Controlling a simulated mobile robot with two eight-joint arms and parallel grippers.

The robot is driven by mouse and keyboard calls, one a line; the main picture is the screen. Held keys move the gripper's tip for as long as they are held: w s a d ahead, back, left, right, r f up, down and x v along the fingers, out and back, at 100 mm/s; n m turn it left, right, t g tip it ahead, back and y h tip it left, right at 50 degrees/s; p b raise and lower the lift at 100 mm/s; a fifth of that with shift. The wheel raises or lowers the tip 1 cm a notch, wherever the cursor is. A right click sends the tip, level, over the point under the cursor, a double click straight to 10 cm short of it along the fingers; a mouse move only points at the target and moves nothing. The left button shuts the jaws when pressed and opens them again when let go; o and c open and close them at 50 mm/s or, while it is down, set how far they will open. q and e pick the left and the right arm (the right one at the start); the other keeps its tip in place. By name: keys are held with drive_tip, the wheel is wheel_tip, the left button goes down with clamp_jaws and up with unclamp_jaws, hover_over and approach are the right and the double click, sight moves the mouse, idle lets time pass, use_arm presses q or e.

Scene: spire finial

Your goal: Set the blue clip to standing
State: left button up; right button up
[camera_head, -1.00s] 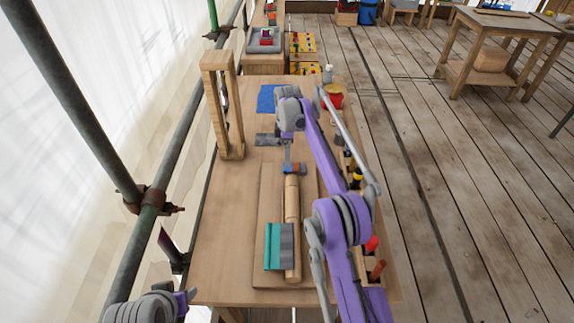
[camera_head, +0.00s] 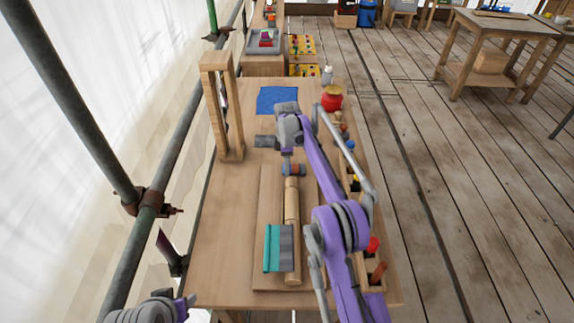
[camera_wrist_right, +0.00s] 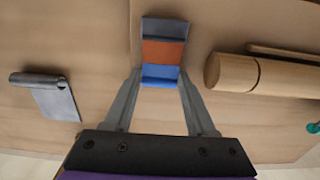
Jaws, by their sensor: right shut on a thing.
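The blue clip (camera_wrist_right: 162,52), with grey, orange-brown and blue bands, sits between the two finger tips of my right gripper (camera_wrist_right: 160,82) in the wrist view. The fingers are shut on its blue end. In the head view the clip (camera_head: 294,170) shows small and partly hidden under my right gripper (camera_head: 288,163), at the far end of the wooden spindle (camera_head: 292,205). I cannot tell whether it touches the board. My left gripper (camera_head: 184,303) shows only in part at the bottom left; its jaws are unclear.
A teal and grey block (camera_head: 279,248) lies against the spindle on a wooden board (camera_head: 265,205). A grey metal piece (camera_wrist_right: 50,95) lies left of the clip. A wooden frame (camera_head: 226,110) stands at the left, a blue cloth (camera_head: 277,99) behind. Tools line the right edge.

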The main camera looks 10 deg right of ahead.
sight(293, 168)
clamp_jaws()
drive_tip(key=shift+d, duration=0.1)
drive_tip(key=y, duration=0.1)
drive_tip(key=r+y, duration=0.1)
drive_tip(key=d+y, duration=0.1)
drive_tip(key=y, duration=0.1)
drive_tip(key=shift+s+r+t, duration=0.1)
drive_tip(key=shift+r+t, duration=0.15)
drive_tip(key=shift+t, duration=0.15)
drive_tip(key=shift+s+d+r+t+y, duration=0.1)
drive_tip(key=shift+d+r+t+y, duration=0.1)
drive_tip(key=shift+y, duration=0.45)
drive_tip(key=shift+d+r+t+y, duration=0.1)
drive_tip(key=shift+d+r+y, duration=0.1)
drive_tip(key=shift+y, duration=0.45)
drive_tip(key=o, duration=0.9)
unclamp_jaws()
